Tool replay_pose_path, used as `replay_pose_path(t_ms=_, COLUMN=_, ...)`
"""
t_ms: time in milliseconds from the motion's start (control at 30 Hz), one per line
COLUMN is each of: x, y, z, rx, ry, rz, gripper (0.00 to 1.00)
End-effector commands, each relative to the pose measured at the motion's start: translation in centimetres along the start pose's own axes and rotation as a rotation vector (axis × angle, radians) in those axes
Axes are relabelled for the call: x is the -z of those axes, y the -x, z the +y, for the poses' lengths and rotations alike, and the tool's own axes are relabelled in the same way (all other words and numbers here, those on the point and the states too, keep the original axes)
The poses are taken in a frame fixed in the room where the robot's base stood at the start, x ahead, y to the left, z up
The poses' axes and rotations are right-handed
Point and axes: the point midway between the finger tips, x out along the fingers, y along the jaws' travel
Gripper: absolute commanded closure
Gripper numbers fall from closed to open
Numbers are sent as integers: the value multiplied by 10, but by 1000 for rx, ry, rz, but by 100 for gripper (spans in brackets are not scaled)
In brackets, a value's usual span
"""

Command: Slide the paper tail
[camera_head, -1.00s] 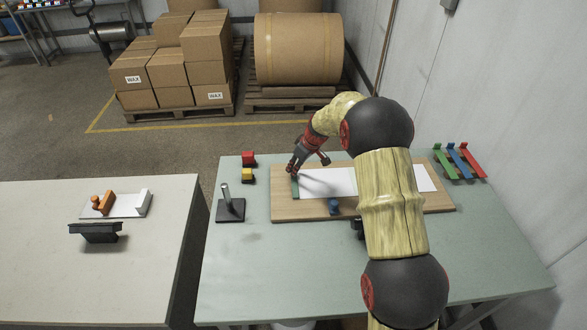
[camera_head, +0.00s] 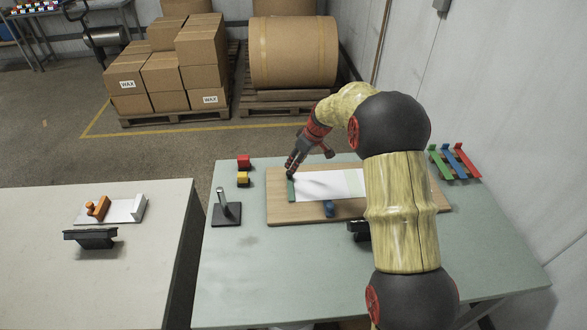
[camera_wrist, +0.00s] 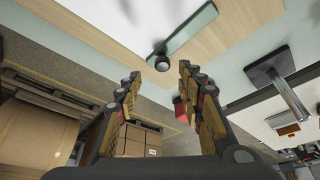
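A white paper (camera_head: 325,184) lies flat on a wooden board (camera_head: 285,213), with a paler greenish band (camera_head: 355,180) near my arm. A green bar (camera_head: 291,189) lies across the paper's left end; it also shows in the wrist view (camera_wrist: 188,36) with a black round knob (camera_wrist: 159,62) at its end. My gripper (camera_head: 290,174) is at the bar's far end, tilted down. In the wrist view my gripper (camera_wrist: 160,74) has its fingers apart, with the knob just beyond and between the tips. Contact cannot be told. My arm hides the paper's right part.
A blue knob (camera_head: 328,208) sits at the board's near edge. Green, blue and red holders (camera_head: 455,160) stand at the back right.

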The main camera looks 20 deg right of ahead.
Motion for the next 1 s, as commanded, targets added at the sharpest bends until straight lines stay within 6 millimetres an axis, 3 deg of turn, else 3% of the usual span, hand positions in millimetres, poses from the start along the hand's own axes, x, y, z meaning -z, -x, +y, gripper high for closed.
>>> replay_pose_path(t_ms=100, x=1, y=24, z=1, rx=-2, ry=0, rz=1, gripper=62)
replay_pose_path(t_ms=333, x=-1, y=51, z=0, rx=1, ry=-1, rz=-1, gripper=62)
replay_pose_path(t_ms=1000, x=0, y=57, z=0, rx=1, ry=-28, rz=-1, gripper=62)
